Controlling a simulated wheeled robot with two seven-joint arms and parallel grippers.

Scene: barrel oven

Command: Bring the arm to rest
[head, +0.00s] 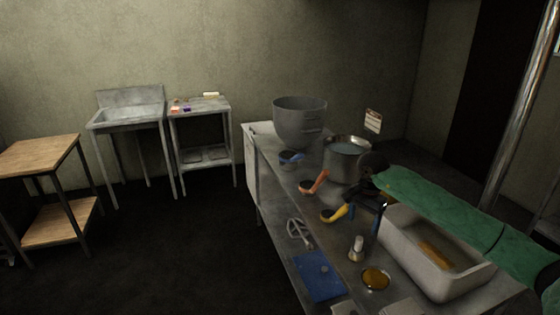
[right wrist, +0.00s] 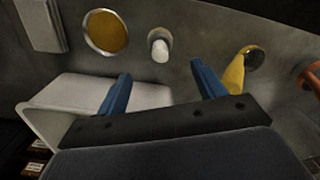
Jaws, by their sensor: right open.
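My right arm (head: 440,205), in a green sleeve, reaches in from the right of the head view, over the metal counter (head: 283,165). My right gripper (head: 378,212) is above the counter, between the steel pot and the white tub. In the right wrist view its two blue fingers (right wrist: 161,76) stand wide apart. Nothing is held between them. A yellow-handled scoop (head: 336,214) lies just left of the gripper in the head view, and beyond one finger in the right wrist view (right wrist: 235,75). My left gripper is not in view.
The counter bears a white tub (head: 460,278), a steel pot (head: 347,174), a grey bucket (head: 300,122), orange (head: 315,183) and blue (head: 291,159) scoops, a small shaker (head: 357,250) and a golden-filled dish (head: 376,279). The floor (head: 180,250) left of the counter is clear.

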